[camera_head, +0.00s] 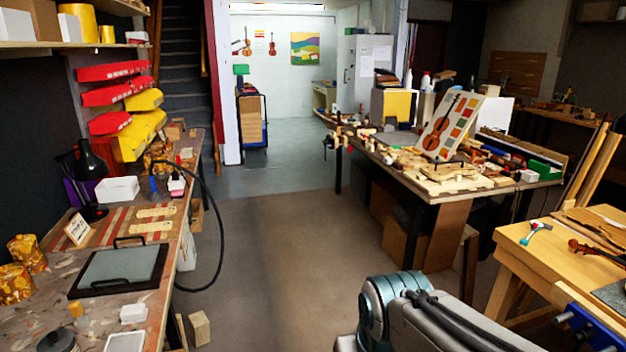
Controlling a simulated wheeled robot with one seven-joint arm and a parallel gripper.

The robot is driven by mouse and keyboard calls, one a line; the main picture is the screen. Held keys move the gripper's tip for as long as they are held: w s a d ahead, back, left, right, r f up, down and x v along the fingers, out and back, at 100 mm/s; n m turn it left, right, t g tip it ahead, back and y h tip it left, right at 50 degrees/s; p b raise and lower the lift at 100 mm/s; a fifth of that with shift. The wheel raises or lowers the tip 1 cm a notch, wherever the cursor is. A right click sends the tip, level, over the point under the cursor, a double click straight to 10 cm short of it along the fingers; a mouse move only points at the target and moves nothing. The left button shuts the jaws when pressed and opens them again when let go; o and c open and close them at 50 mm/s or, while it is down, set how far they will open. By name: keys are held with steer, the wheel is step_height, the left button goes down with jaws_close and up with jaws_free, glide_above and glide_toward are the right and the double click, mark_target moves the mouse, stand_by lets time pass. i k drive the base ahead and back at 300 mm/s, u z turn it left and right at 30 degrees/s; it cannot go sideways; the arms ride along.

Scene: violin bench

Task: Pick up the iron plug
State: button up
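I cannot clearly pick out an iron plug in the head view. A black cord (220,225) arcs out from the left workbench and hangs over its right edge. Its upper end is near a small white and pink item (177,185) on the bench, too small to name surely. Its lower end goes down by the bench side, and no plug is clear there. My gripper is out of view; only a part of my arm shows at the bottom, right of centre.
The left workbench (85,232) carries a black-framed tray (118,268), a white box (117,189) and yellow patterned jars. A cluttered table with a violin picture (449,127) stands at centre right. A wooden bench (540,262) is at right.

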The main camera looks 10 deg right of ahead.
mark_target(518, 175)
steer(key=z, duration=0.5)
steer(key=i, duration=1.65)
steer(key=z, duration=1)
steer(key=i, duration=1.15)
steer(key=z, duration=0.3)
